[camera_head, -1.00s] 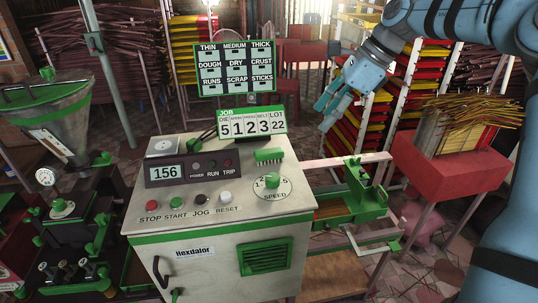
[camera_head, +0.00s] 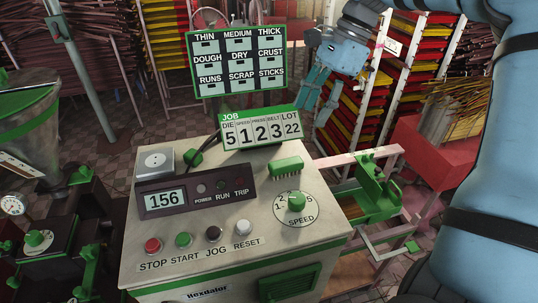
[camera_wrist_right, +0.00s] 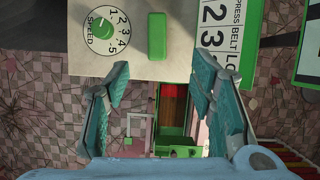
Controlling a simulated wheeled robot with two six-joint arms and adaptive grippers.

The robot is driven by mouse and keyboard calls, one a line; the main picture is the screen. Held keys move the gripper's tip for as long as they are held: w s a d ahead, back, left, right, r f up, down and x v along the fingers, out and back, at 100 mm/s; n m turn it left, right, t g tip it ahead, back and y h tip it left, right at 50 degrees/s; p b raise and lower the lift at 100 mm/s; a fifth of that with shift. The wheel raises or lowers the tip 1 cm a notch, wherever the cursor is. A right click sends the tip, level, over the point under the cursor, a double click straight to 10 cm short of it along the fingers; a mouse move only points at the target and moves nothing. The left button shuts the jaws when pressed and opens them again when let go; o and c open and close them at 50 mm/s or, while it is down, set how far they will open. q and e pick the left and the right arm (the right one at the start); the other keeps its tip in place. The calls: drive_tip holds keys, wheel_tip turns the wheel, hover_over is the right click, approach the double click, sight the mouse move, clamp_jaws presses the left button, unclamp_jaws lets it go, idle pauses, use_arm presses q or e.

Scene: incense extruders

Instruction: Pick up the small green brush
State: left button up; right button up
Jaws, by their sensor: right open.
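The small green brush (camera_head: 286,165) lies on the top of the white control console (camera_head: 210,225), bristles toward the front, between the job number sign and the speed knob. In the right wrist view the brush (camera_wrist_right: 157,35) is a green rectangle beyond the fingertips, centred between them. My right gripper (camera_head: 313,112) is open and empty, above and behind the brush, apart from it. In the wrist view its two teal fingers (camera_wrist_right: 160,68) are spread wide. My left gripper is not in view.
The job number sign (camera_head: 261,128) stands at the console's back edge, near the brush. A green speed knob (camera_head: 296,201) is in front of it. A green-framed label board (camera_head: 238,63) rises behind. A green machine part (camera_head: 378,195) is to the right.

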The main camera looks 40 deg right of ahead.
sight(288, 162)
drive_tip(key=x, duration=0.2)
drive_tip(key=s+x, duration=0.1)
drive_tip(key=x, duration=0.5)
drive_tip(key=shift+s+a+b, duration=0.25)
drive_tip(key=shift+s+b, duration=0.05)
drive_tip(key=f, duration=0.1)
drive_tip(key=w+a+f, duration=0.1)
drive_tip(key=f, duration=0.1)
drive_tip(key=w+a+f, duration=0.1)
drive_tip(key=f, duration=0.1)
drive_tip(key=shift+f+p, duration=0.25)
drive_tip(key=shift+p, duration=0.05)
drive_tip(key=shift+s+d+r, duration=0.1)
drive_tip(key=shift+s+r, duration=0.05)
drive_tip(key=shift+s, duration=0.05)
drive_tip(key=shift+c, duration=1.2)
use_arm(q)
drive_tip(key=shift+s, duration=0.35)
use_arm(e)
clamp_jaws()
